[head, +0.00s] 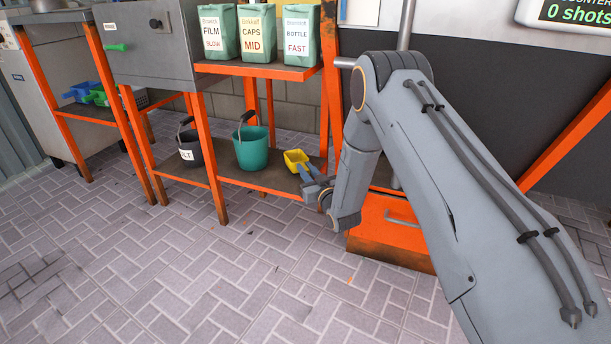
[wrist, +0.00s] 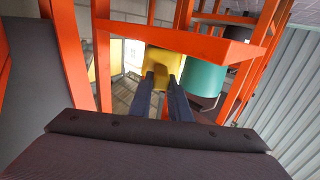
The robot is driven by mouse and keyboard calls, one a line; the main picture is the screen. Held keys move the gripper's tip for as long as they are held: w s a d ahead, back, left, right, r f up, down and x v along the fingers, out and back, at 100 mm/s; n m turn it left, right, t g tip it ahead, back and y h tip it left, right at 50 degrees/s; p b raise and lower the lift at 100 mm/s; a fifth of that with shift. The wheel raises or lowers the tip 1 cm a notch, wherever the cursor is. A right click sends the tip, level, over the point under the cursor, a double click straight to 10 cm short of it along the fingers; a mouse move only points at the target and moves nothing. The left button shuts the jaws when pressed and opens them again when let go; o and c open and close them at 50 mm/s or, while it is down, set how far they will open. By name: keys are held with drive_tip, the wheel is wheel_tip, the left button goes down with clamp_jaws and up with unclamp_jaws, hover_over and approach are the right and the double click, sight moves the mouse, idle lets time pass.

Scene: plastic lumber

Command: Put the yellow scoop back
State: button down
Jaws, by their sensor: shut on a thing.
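The yellow scoop (head: 296,160) is at the lower shelf of the orange rack, just right of the teal bucket. My gripper (head: 312,180) reaches in from the right and is shut on the scoop. In the wrist view the yellow scoop (wrist: 160,62) sits between the two dark fingers of my gripper (wrist: 163,78). Whether the scoop touches the shelf (head: 270,180) I cannot tell.
A teal bucket (head: 251,150) and a dark bucket (head: 190,148) stand on the lower shelf. Labelled green bags (head: 258,38) stand on the shelf above. Blue and green scoops (head: 84,92) lie on a shelf at left. Orange posts surround my gripper. The floor in front is clear.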

drive_tip(key=shift+f, duration=0.4)
drive_tip(key=shift+f, duration=0.15)
drive_tip(key=c, duration=1.7)
unclamp_jaws()
drive_tip(key=shift+o, duration=0.2)
